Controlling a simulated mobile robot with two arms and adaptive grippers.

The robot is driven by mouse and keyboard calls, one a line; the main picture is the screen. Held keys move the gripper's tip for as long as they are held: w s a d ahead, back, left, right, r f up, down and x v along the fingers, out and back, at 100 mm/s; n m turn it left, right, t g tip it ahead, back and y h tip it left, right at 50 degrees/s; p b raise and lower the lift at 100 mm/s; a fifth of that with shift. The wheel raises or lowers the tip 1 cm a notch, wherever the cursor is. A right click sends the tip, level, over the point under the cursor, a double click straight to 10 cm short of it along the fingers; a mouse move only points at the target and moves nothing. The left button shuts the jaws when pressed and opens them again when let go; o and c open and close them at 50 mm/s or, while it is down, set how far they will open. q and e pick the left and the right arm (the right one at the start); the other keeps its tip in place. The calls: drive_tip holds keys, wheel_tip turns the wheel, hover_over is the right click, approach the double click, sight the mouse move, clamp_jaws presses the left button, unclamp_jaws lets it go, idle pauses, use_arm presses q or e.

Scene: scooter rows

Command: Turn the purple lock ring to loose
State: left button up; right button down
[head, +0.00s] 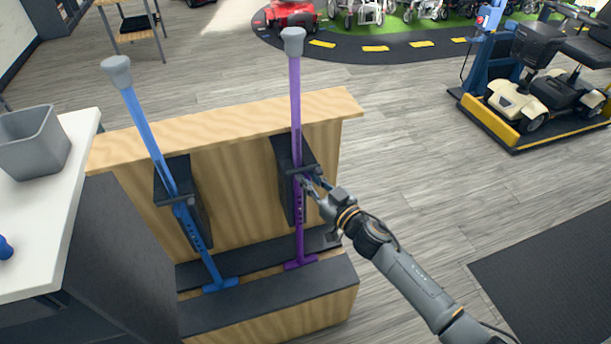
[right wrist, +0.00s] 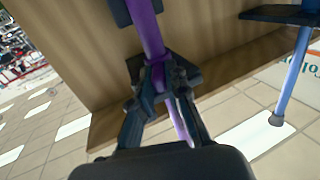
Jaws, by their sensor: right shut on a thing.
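A purple cane (head: 296,105) with a grey knob at its upper end stands in a black holder (head: 282,160) on a wooden rack. Its lower part has a row of holes and ends in a purple crossbar. My right gripper (head: 310,182) reaches in from the lower right and meets the shaft at the holder. In the right wrist view, my right gripper (right wrist: 160,88) is shut around the purple lock ring (right wrist: 158,74) on the shaft. The fingers partly cover the ring, and I cannot tell its turned position. My left gripper is not in view.
A blue cane (head: 146,127) stands in a similar holder left of the purple one. A white counter (head: 75,180) with a grey bin (head: 36,142) is at the left. A scooter (head: 540,85) stands on a yellow-edged platform at the right.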

drive_tip(key=shift+w+d+r+n+g+y+b, duration=0.1)
drive_tip(key=shift+w+d+n+g+y+b, duration=0.15)
drive_tip(key=shift+n+g+y+b, duration=0.65)
drive_tip(key=shift+w+d+f+n+g+y+b, duration=0.1)
drive_tip(key=shift+w+n+g+y+b, duration=0.3)
drive_tip(key=shift+n+g+y, duration=1)
drive_tip(key=shift+w+d+r+n+g+y+b, duration=0.1)
drive_tip(key=shift+w+d+n+g+y+b, duration=0.15)
drive_tip(key=shift+n+g+y+b, duration=0.85)
drive_tip(key=shift+g+h+p, duration=0.4)
drive_tip(key=shift+g+p, duration=0.1)
drive_tip(key=shift+g, duration=0.1)
